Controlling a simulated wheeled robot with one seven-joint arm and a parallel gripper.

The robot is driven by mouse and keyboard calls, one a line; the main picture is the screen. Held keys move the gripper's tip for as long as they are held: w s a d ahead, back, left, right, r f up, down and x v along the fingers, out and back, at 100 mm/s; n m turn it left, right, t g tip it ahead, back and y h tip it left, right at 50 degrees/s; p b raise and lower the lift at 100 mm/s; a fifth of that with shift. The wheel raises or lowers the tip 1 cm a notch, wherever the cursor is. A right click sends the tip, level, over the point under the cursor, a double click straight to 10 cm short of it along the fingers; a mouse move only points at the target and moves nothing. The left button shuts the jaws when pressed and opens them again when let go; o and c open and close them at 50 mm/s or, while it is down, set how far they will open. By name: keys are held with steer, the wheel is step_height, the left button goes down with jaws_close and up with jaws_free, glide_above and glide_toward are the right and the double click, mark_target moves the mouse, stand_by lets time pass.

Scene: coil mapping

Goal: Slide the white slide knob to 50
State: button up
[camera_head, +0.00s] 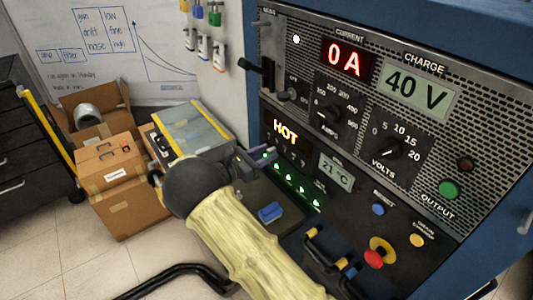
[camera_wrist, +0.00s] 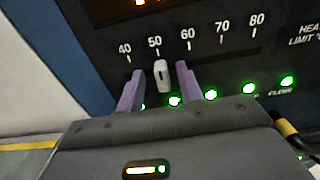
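The white slide knob (camera_wrist: 161,73) sits on the dark panel in the wrist view, just below the 50 mark on a scale (camera_wrist: 190,33) running from 40 to 80. It appears lined up with the 50 tick. My gripper (camera_wrist: 160,80) has its two purple fingers on either side of the knob, with a visible gap on each side. In the head view my gripper (camera_head: 257,160) is at the lower left of the panel, and I cannot make out the knob there.
The control panel (camera_head: 420,140) shows HOT, 0 A and 40 V. A row of green lights (camera_wrist: 211,95) runs below the slider. A dark shelf with a blue block (camera_head: 270,213) lies below my gripper. Cardboard boxes (camera_head: 110,165) stand at the left.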

steer(key=b+v, duration=0.1)
steer(key=v, duration=1.5)
steer(key=shift+s+a, duration=0.25)
steer(key=shift+a, duration=0.05)
steer(key=shift+d+r, duration=0.1)
steer(key=s+d+m+g+y+p, duration=0.25)
steer(key=d+m+g, duration=0.25)
steer(key=d, duration=0.5)
steer(key=s+d+m+g+y+p, duration=0.2)
steer(key=d+m+g+y, duration=0.25)
steer(key=d, duration=0.65)
steer(key=s+d+r+m+t+y+p, duration=0.1)
steer(key=s+d+r+m+y+p, duration=0.4)
steer(key=s+m, duration=0.8)
steer(key=d+r+m+y, duration=0.2)
steer(key=d+r, duration=0.1)
steer(key=shift+d+r+m+y, duration=0.2)
steer(key=shift+r+m+y, duration=0.1)
steer(key=shift+r+m, duration=0.05)
steer(key=shift+s+t, duration=0.15)
steer(key=shift+t, duration=0.1)
